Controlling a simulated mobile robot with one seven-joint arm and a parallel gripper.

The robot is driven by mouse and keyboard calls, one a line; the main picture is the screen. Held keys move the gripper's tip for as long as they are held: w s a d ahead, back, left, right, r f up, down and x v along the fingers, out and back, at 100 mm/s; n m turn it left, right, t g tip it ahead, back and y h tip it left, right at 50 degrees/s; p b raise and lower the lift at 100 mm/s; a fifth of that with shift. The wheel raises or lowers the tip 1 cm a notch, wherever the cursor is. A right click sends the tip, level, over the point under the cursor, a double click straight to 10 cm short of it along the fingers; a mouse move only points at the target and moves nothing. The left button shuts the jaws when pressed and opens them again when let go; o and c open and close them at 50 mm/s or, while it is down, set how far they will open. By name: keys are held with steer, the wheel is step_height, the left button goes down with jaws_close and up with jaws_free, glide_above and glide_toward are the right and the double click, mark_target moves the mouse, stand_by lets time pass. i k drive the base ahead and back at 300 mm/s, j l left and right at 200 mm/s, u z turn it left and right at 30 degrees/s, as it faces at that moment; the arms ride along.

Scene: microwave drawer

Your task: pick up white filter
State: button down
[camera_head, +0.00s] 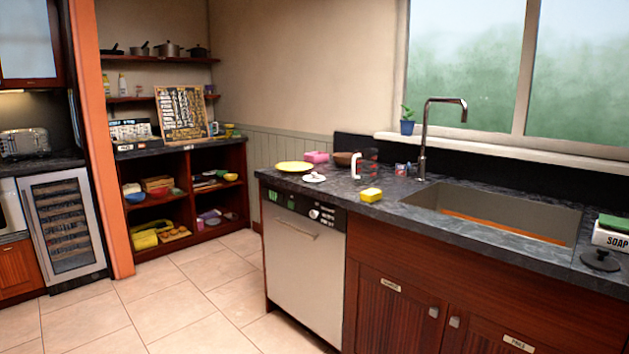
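A small, low white item (314,177) lies on the dark countertop, just right of and in front of a yellow plate (294,166). It may be the white filter, but it is too small to tell for sure. No other thing in view is clearly a filter. My gripper is not in view.
A faucet (424,135) rises behind the sink (500,212). The dishwasher (303,270) is closed. Tiled floor (180,315) is clear at left.

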mark_target(313, 177)
steer(key=i+j, duration=0.1)
steer(key=i, duration=0.35)
steer(key=i+j+z, duration=0.15)
steer(key=i, duration=0.35)
steer(key=i+j, duration=0.1)
steer(key=i, duration=0.35)
steer(key=i+j+z, duration=0.15)
steer(key=i, duration=0.35)
steer(key=i+j, duration=0.2)
steer(key=i, duration=0.25)
steer(key=i+z, duration=0.1)
steer(key=i, duration=1.05)
